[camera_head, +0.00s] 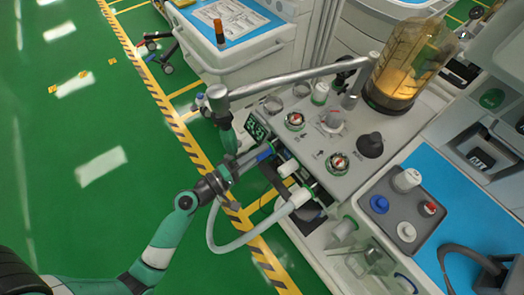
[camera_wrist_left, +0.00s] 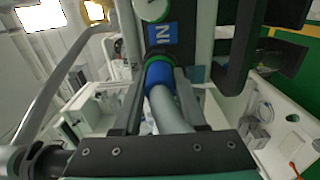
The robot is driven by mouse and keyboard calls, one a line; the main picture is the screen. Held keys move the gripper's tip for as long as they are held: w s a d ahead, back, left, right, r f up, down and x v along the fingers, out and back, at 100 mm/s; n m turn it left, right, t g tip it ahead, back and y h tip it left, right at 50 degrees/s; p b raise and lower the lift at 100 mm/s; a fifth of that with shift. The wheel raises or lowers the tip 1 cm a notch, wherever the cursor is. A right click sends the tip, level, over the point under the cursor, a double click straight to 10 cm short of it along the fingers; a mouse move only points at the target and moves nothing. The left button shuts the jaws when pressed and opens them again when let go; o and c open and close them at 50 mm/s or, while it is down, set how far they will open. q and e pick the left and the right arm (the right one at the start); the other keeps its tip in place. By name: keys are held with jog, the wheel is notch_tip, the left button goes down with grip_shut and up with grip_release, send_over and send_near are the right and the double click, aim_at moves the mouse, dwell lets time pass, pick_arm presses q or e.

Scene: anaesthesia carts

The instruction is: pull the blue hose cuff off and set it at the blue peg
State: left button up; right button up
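The blue hose cuff (camera_head: 264,154) is on the port at the cart's front left; it also shows in the left wrist view (camera_wrist_left: 158,74), against a green-ringed port under a blue "IN" label. A pale hose runs from it in a loop to a white cuff (camera_head: 299,197). My left gripper (camera_head: 238,170) is at the blue cuff, its two fingers lying along both sides and appearing shut on it. The blue peg (camera_head: 379,204) stands on a grey tray (camera_head: 398,227) at the right. My right gripper is not in view.
A metal bar (camera_head: 290,79) arches above the cart top, left of a clear canister (camera_head: 406,65). White pegs (camera_head: 407,181) and a red-topped one (camera_head: 430,208) share the tray. Knobs and gauges cover the panel. Open green floor lies left.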

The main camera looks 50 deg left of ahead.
pick_arm(q)
grip_shut()
jog(key=shift+s, duration=0.15)
jog(key=shift+s+a+b, duration=0.2)
jog(key=shift+s+b, duration=0.15)
jog(key=shift+s, duration=1.1)
jog(key=shift+s+a+b, duration=0.15)
jog(key=shift+s+b, duration=0.2)
jog(key=shift+s, duration=1.05)
jog(key=w+d+r+m+h+p, duration=0.1)
jog(key=w+d+r+h+p, duration=0.15)
jog(key=r+p, duration=0.55)
jog(key=w+d+r+m+h+p, duration=0.1)
jog(key=w+d+r+p, duration=0.15)
jog(key=r+p, duration=0.55)
jog(key=s+r+p, duration=0.2)
jog(key=r+p, duration=1.6)
jog(key=p, duration=0.1)
jog(key=s+r+p, duration=0.2)
jog(key=r+p, duration=1.6)
jog(key=r, duration=0.1)
jog(key=shift+s+d+g+p, duration=0.15)
jog(key=shift+g+p, duration=0.15)
jog(key=shift+p, duration=0.05)
